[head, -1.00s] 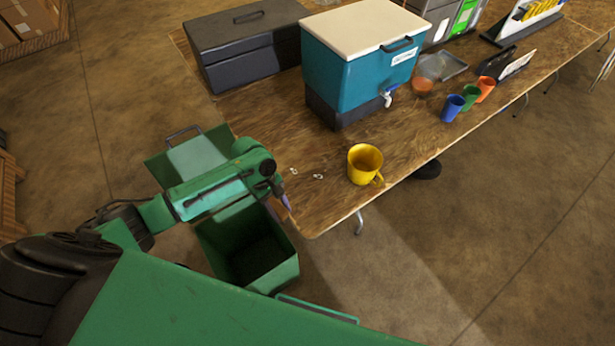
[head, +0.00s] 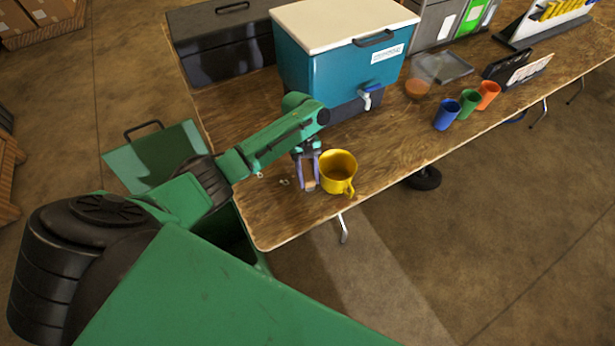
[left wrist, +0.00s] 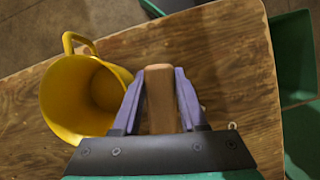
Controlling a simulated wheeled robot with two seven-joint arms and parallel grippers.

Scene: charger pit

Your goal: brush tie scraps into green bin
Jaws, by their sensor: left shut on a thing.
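My left gripper (head: 308,182) is shut on a brown wooden piece (left wrist: 160,98), which looks like a brush handle. Any bristles are hidden. The gripper is over the table, just left of the yellow mug in the head view. Small pale tie scraps (head: 284,182) lie on the tabletop left of the gripper; one also shows in the left wrist view (left wrist: 232,126). The green bin (head: 262,264) stands on the floor beyond the table's left end, mostly hidden by my arm, with its lid (head: 122,165) open. My right gripper is not in view.
The yellow mug (head: 338,163) stands close beside the gripper near the table's (head: 420,135) front edge. A teal cooler (head: 325,62) with a tap stands behind, and a dark toolbox (head: 225,45) stands back left. Blue, green and orange cups (head: 447,112) are farther right.

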